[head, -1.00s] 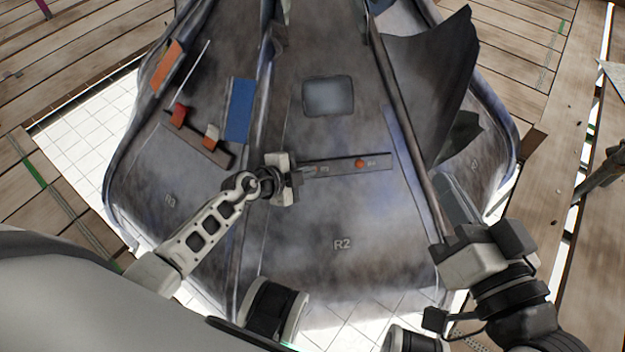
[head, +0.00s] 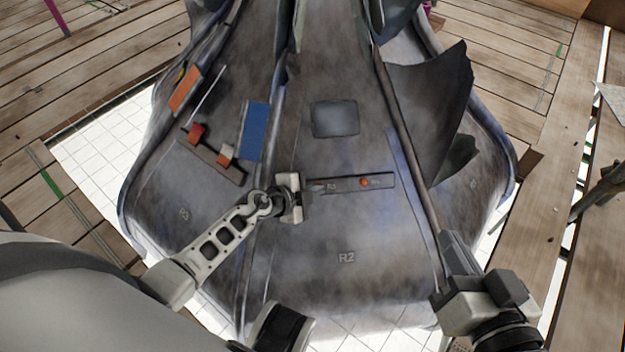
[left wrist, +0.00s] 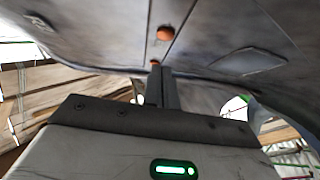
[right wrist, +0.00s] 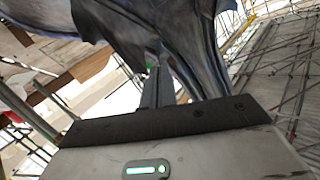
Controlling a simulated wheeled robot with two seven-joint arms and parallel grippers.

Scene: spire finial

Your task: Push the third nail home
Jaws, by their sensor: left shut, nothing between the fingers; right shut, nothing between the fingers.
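A dark strip (head: 342,184) lies across the grey panel marked R2, with an orange nail head (head: 364,182) right of its middle. My left gripper (head: 309,197) is shut and empty beside the strip's left end, which shows a small reddish spot. In the left wrist view its closed fingers (left wrist: 160,72) point up at the panel; a small orange spot (left wrist: 155,62) shows at their tips and a larger orange nail head (left wrist: 165,33) lies beyond. I cannot tell whether the tips touch. My right gripper (head: 452,245) is shut and empty at the panel's right edge, by a long rib.
A dark rectangular patch (head: 335,119) sits above the strip. On the left panel are a blue block (head: 254,131), an orange block (head: 186,89) and a bar (head: 212,160) with red and orange pieces. A torn dark sheet (head: 432,100) sticks out at right. Wooden decking surrounds the spire.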

